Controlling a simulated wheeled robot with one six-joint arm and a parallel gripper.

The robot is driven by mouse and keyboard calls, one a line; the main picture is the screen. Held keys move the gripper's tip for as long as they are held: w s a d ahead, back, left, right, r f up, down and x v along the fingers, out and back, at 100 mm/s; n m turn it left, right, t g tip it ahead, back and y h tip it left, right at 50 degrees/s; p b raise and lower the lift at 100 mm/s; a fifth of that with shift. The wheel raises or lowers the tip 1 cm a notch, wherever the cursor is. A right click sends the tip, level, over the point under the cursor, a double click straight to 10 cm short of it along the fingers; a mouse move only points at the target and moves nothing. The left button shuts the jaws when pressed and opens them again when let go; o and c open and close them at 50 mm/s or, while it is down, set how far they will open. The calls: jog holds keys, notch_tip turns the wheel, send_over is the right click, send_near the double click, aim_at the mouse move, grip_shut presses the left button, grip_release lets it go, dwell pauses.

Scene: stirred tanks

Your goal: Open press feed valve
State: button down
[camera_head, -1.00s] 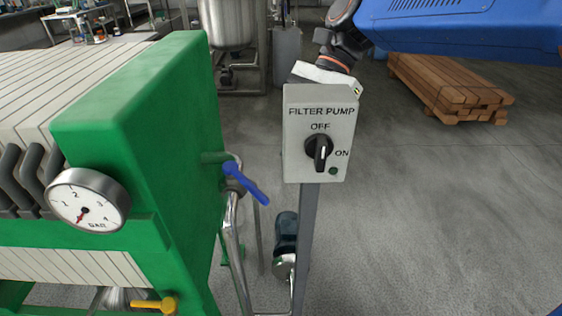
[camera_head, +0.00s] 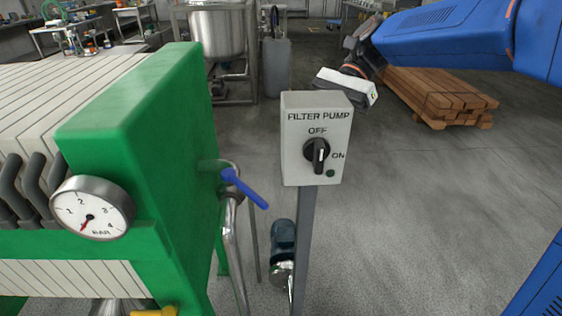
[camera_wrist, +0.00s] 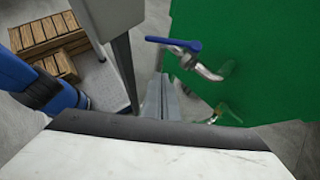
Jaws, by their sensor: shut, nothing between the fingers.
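The press feed valve's blue lever (camera_head: 244,188) sits on a metal pipe at the right side of the green press (camera_head: 135,140). The lever slopes down to the right. In the wrist view the blue lever (camera_wrist: 175,44) is at upper centre, in front of the green press face (camera_wrist: 250,50). My gripper's grey fingers (camera_wrist: 163,88) are shut and empty, below and slightly left of the lever in that picture, apart from it. In the head view the white gripper body shows above and behind the pump box; the fingertips are hidden there.
The filter pump switch box (camera_head: 316,165) stands on a post (camera_head: 304,245) just right of the lever. The post also shows in the wrist view (camera_wrist: 123,70). A pressure gauge (camera_head: 92,208) is on the press front. Timber (camera_head: 435,98) lies behind; floor at right is clear.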

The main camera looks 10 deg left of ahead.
aim_at(247, 190)
jog(key=s+a+f, duration=0.5)
jog(key=s+a, duration=0.2)
jog(key=s, duration=0.2)
jog(key=shift+f, duration=0.15)
dwell(0.4)
jog(key=shift+s+a, duration=0.2)
jog(key=shift+s, duration=0.35)
jog(key=shift+w, duration=0.1)
